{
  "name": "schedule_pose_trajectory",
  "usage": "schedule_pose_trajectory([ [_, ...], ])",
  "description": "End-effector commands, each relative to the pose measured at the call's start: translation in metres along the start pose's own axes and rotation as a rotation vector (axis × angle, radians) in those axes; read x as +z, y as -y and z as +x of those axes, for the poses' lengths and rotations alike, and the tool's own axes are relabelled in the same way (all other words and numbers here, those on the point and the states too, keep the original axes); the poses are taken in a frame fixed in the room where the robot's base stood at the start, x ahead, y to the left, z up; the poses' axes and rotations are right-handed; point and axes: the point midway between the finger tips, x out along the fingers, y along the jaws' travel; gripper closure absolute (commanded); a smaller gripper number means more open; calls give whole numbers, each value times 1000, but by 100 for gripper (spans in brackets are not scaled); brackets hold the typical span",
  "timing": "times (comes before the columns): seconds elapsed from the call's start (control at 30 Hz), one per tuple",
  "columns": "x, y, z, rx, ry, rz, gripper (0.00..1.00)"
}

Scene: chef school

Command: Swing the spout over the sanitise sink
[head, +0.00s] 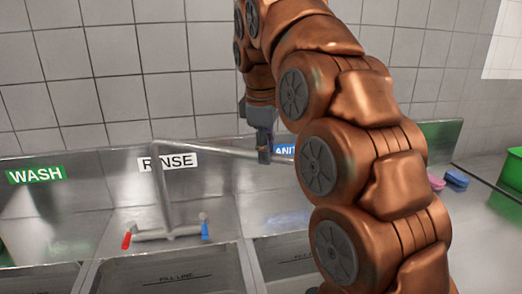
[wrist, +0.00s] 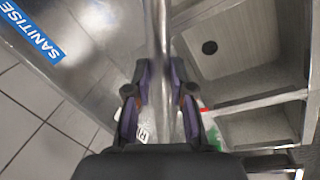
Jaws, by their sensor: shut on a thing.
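The spout (head: 215,150) is a grey metal pipe. It runs right from the top of its riser (head: 162,185) behind the rinse sink (head: 165,262), and its far end is hidden behind my arm. My gripper (head: 264,155) is shut on the spout partway along; in the wrist view the pipe (wrist: 157,30) passes between its purple pads (wrist: 160,80). The sanitise sink (head: 285,246) is at the right, mostly covered by my arm. In the wrist view its basin (wrist: 235,35) with a dark drain lies right of the spout. The SANITISE sign (wrist: 33,33) is at the left.
A red tap lever (head: 126,240) and a blue tap lever (head: 205,231) sit at the riser's base. The WASH sign (head: 36,174) and RINSE sign (head: 168,161) are on the backsplash. A blue item (head: 457,177) and a green crate (head: 513,170) stand at the right.

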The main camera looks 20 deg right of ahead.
Motion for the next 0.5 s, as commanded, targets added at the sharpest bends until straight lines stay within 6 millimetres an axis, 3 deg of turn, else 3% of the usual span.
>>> schedule_pose_trajectory([
  [0.5, 7, 4, -2, 1, 7, 48, 100],
])
